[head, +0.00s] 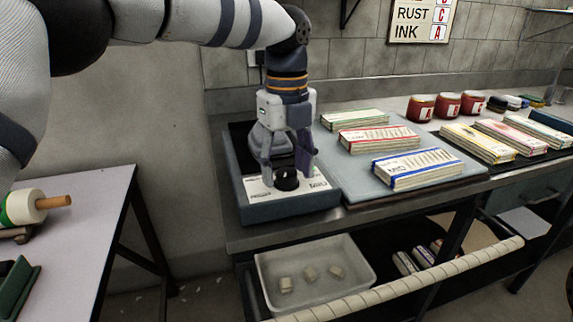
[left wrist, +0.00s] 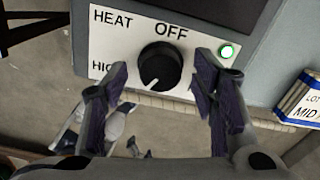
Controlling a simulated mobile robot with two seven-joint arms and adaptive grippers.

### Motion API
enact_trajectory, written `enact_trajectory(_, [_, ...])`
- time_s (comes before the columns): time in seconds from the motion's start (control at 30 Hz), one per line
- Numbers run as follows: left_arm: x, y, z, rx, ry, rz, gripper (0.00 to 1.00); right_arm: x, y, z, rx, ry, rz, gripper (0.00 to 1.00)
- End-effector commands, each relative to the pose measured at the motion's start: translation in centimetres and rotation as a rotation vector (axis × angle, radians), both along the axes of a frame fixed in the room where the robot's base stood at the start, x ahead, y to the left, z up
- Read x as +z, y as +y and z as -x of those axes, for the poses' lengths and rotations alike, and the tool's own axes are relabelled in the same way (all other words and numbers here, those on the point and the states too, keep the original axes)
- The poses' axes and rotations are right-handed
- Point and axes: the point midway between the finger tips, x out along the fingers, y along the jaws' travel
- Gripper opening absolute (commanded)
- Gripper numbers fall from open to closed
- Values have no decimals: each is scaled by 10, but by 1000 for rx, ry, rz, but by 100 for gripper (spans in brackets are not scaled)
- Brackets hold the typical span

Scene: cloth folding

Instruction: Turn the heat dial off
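The heat dial (head: 286,181) is a black round knob on the white front panel of a grey-blue hot plate unit (head: 290,207). In the left wrist view the dial (left wrist: 160,66) has a white pointer line aimed down and left, on the side of the "HIGH" label; "OFF" is printed above it. In the left wrist view gaps show between the fingers and the knob. My right gripper is not in view.
A grey board (head: 353,173) with several label-wrapped stacks lies right of the unit. Red jars (head: 447,106) stand farther back. A clear bin (head: 313,277) sits on the lower shelf. A wrapped rail (head: 420,277) runs along the front. A pale side table (head: 78,210) is at left.

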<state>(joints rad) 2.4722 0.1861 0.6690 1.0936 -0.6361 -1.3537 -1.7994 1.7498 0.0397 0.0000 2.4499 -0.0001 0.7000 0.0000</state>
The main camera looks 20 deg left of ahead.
Motion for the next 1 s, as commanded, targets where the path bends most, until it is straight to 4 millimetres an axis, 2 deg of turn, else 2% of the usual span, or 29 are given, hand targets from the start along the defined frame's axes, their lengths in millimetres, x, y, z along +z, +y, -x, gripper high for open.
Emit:
enact_trajectory(0.03, [0,0,0,0,0,0,42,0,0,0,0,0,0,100])
enact_trajectory(0.2, [0,0,0,0,0,0,4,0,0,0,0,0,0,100])
enact_trajectory(0.57, [2,0,0,46,-2,-2,5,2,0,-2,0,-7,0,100])
enact_trajectory(0.77, [3,0,0,170,-4,-2,5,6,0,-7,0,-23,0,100])
enact_trajectory(1.0, [2,0,0,391,-4,-1,5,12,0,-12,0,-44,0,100])
